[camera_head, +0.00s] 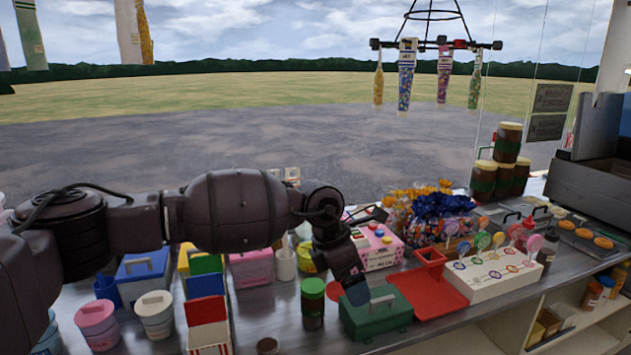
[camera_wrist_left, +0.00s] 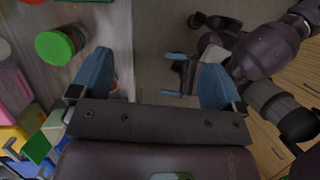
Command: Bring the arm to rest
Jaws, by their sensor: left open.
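My left arm comes in from the left in the head view, and its gripper (camera_head: 357,291) points down over the counter between a green-lidded jar (camera_head: 313,303) and a green box (camera_head: 376,314). In the left wrist view its two blue fingers stand wide apart with nothing between them, so the left gripper (camera_wrist_left: 156,82) is open and empty. My right gripper (camera_wrist_left: 172,75) shows small in the left wrist view, below the counter's edge, with its blue fingertips apart and nothing seen between them. It is not in the head view.
The counter (camera_head: 262,312) is crowded with tubs, boxes and jars. A red tray (camera_head: 425,292) and a white lollipop stand (camera_head: 492,279) are to the right. Stacked brown jars (camera_head: 508,142) stand at the back right. Bags hang from a rack (camera_head: 436,44) above.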

